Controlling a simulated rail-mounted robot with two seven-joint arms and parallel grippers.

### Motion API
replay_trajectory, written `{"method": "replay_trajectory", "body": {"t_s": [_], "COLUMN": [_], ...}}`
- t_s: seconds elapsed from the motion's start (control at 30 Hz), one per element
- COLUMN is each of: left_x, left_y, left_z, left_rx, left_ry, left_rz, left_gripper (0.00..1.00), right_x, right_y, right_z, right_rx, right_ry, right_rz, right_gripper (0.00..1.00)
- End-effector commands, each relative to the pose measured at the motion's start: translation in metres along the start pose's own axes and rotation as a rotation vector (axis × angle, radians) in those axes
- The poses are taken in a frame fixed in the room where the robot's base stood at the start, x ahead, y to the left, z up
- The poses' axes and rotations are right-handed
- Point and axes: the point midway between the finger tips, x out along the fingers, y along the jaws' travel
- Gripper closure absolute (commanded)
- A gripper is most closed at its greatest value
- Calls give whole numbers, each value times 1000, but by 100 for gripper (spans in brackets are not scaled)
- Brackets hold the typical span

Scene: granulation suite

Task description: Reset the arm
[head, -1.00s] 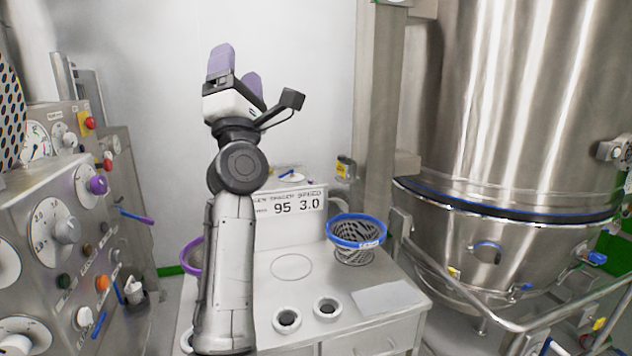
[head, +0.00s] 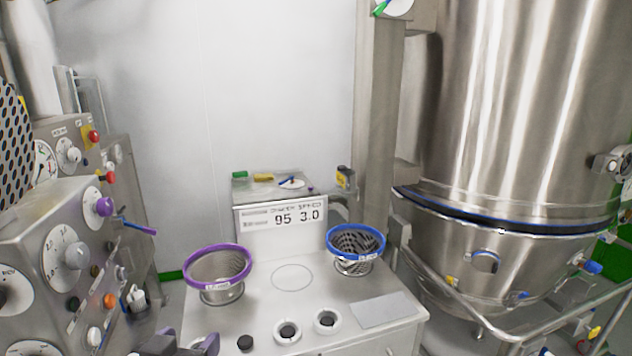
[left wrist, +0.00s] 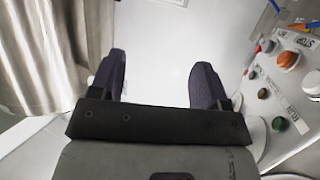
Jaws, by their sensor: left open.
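My left gripper (head: 190,346) shows only at the bottom edge of the head view, left of the steel bench, with its purple fingers partly cut off. In the left wrist view its two dark purple fingers (left wrist: 160,88) stand wide apart with nothing between them. The rest of my left arm is out of the head view. My right gripper is not in either view.
A control panel (head: 40,245) with knobs stands close on the left. The bench (head: 270,322) carries a purple-rimmed basket (head: 217,268), a blue-rimmed basket (head: 356,243) and a display reading 95 and 3.0. A large steel vessel (head: 510,110) with a rail fills the right.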

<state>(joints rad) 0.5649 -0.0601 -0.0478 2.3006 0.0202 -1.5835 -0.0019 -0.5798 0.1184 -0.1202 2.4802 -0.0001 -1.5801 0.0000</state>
Motion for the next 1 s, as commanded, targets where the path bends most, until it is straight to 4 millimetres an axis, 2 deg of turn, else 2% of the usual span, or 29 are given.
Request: {"method": "replay_trajectory", "body": {"t_s": [0.03,0.37,0.5,0.6,0.8,1.0], "left_x": [-9,-66,-98,-125,-174,-223], "left_y": [-3,-7,-7,-7,-7,-3], "left_z": [24,182,254,294,348,386], "left_rx": [13,79,99,107,110,99], "left_ry": [-41,-367,-560,-676,-849,-994], "left_rz": [-16,-28,-18,-12,-2,11], "left_gripper": [30,30,30,30,30,30], "right_x": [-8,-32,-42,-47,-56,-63], "right_y": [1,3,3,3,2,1], "right_z": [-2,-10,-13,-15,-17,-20], "right_rx": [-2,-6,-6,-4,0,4], "right_ry": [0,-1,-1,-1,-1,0], "right_rz": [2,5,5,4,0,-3], "right_gripper": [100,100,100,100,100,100]}}
